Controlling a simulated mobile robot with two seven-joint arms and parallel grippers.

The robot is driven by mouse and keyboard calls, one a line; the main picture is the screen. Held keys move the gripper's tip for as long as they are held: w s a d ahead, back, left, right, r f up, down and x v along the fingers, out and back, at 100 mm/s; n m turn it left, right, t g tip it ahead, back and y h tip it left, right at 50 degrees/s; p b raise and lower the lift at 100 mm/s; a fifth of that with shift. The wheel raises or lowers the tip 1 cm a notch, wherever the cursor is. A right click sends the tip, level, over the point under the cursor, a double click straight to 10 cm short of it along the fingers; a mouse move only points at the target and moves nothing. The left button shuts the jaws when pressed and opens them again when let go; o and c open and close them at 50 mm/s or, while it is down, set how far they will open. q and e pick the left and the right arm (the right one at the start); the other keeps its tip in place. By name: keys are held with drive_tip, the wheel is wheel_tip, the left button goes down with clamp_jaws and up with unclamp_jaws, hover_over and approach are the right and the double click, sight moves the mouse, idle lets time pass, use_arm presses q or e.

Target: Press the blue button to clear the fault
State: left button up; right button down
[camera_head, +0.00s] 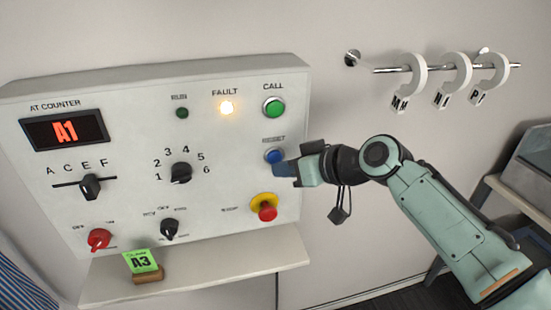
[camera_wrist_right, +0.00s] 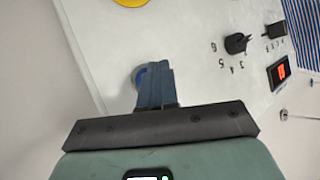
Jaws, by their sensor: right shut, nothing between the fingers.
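The blue button (camera_head: 274,155), labelled RESET, is on the right side of a pale control panel (camera_head: 225,200). My right gripper (camera_head: 280,169) is shut and empty, with its blue fingertips at the lower edge of the button. In the right wrist view the fingers (camera_wrist_right: 155,85) cover most of the blue button (camera_wrist_right: 138,77). I cannot tell whether they touch it. The FAULT lamp (camera_head: 227,108) glows yellow-white. My left gripper is not in view.
A green CALL button (camera_head: 274,107) is above the blue one and a red stop knob (camera_head: 264,207) on yellow is below. A shelf (camera_head: 200,281) under the panel holds a green A3 card (camera_head: 141,261). A rail (camera_head: 440,68) with white hooks is at the upper right.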

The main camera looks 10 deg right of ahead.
drive_tip(key=shift+w, duration=0.15)
idle(0.5)
drive_tip(key=shift+w, duration=0.3)
drive_tip(key=shift+w+p, duration=0.35)
drive_tip(key=shift+w, duration=0.1)
idle(0.6)
drive_tip(key=shift+s, duration=0.1)
drive_tip(key=shift+s+b, duration=0.5)
drive_tip(key=shift+s, duration=0.3)
drive_tip(key=s+b, duration=0.2)
drive_tip(key=s, duration=0.3)
drive_tip(key=shift+d, duration=0.1)
